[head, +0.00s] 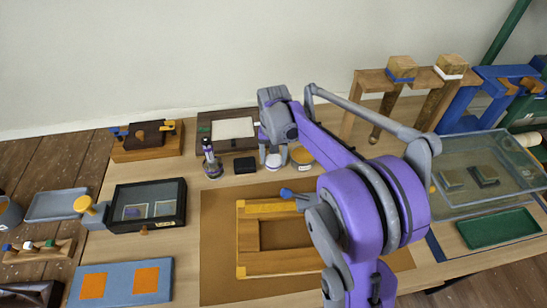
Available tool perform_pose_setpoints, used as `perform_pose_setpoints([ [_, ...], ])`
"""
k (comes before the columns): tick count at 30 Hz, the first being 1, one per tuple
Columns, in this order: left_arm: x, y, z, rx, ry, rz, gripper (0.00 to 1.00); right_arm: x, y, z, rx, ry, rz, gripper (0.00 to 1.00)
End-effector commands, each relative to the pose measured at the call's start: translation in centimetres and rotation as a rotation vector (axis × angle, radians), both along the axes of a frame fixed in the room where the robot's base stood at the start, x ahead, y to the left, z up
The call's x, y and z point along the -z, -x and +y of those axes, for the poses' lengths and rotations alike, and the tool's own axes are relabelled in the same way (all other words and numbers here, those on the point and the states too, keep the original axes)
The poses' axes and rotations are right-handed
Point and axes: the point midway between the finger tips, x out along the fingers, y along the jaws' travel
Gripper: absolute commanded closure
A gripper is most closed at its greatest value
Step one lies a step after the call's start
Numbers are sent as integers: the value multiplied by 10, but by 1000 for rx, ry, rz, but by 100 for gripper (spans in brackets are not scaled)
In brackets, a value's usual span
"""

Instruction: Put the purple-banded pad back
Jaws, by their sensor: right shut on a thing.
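My right gripper (273,150) hangs over the back middle of the table, beside a dark tray. It is shut on a small pale round thing (274,161), mostly hidden by the fingers. I cannot tell whether this is the purple-banded pad. A small upright grey piece with a purple band (209,157) stands to its left, in front of the dark tray (238,142) with a white sheet. A tan round piece (302,156) lies close to the right of the gripper. My left gripper is not in view.
A yellow wooden frame (240,240) lies on a brown mat (215,280), partly behind my right arm. A black block (245,165) lies left of the gripper. A glass-lidded case (177,205) stands left. A clear box (500,150) and wooden stands (392,90) stand right.

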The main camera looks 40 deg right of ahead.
Motion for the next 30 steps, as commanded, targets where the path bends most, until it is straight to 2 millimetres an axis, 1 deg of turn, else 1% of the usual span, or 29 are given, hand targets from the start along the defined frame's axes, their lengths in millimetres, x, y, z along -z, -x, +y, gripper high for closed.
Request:
perform_pose_setpoints([
  [6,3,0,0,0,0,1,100,4,0,0,0,0,0,88],
  [7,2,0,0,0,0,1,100,3,0,0,0,0,0,32],
  [11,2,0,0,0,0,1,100,3,0,0,0,0,0,9],
  [12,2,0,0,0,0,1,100,3,0,0,0,0,0,6],
  [20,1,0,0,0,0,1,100,2,0,0,0,0,0,6],
  [23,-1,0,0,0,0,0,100,-4,0,0,0,0,0,6],
  [26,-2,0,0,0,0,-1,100,-18,0,0,0,0,0,6],
  [30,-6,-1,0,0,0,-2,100,-48,0,0,1,0,0,6],
])
